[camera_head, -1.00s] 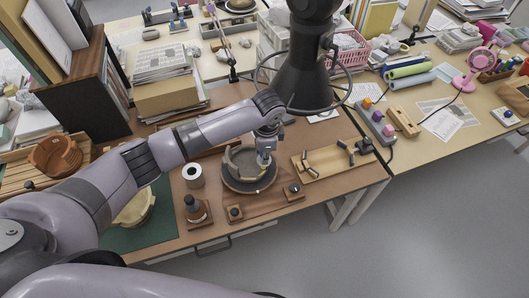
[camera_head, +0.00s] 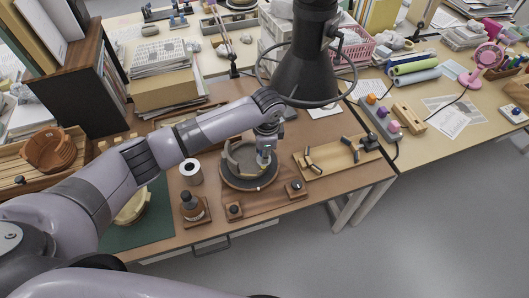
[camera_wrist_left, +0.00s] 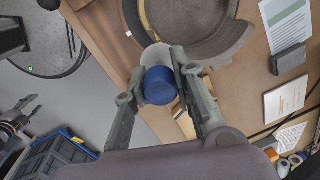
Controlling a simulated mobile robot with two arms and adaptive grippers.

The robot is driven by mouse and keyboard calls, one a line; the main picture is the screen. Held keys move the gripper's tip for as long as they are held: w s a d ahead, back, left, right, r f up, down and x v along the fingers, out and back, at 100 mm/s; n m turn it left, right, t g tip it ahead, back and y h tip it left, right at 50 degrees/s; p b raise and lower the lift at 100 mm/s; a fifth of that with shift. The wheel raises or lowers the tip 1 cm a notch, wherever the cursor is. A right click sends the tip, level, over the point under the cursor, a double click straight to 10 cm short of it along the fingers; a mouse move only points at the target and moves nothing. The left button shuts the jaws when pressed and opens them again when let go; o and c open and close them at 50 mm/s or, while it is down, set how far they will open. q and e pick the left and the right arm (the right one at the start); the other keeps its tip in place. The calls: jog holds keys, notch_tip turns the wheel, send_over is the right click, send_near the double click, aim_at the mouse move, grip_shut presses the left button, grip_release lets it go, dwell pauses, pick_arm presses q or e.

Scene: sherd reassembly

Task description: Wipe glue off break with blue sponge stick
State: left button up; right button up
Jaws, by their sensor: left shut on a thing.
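My left gripper (camera_head: 265,158) is at the right side of the partly built pot (camera_head: 236,158), which stands on the dark round turntable (camera_head: 236,182). In the left wrist view my left gripper (camera_wrist_left: 160,88) is shut on the sponge stick, whose blue end (camera_wrist_left: 160,84) shows between the fingers. A pale part lies just beyond the blue end, close to the pot's wall (camera_wrist_left: 168,16). I cannot tell whether the stick touches the break, and no glue is distinguishable. My right gripper (camera_wrist_left: 22,115) shows at the left edge of the wrist view, empty with fingers apart.
A wooden tray (camera_head: 325,172) with dark sherds lies right of the turntable. A bottle on a stand (camera_head: 193,207), a white roll (camera_head: 191,172) and small wooden blocks (camera_head: 234,211) stand left and in front.

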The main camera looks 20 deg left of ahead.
pick_arm(q)
jog(key=shift+w+a+f+b, duration=0.1)
jog(key=shift+f+b, duration=0.75)
jog(key=shift+b, duration=0.2)
jog(key=shift+s+a, duration=0.4)
jog(key=shift+a, duration=0.05)
jog(key=shift+s+a+p, duration=1.4)
jog(key=shift+a+p, duration=0.55)
jog(key=shift+a, duration=0.2)
notch_tip(320, 180, up, 9)
jog(key=s+d+p, duration=0.1)
jog(key=p, duration=0.4)
jog(key=shift+s+p, duration=0.3)
jog(key=shift+p, duration=0.1)
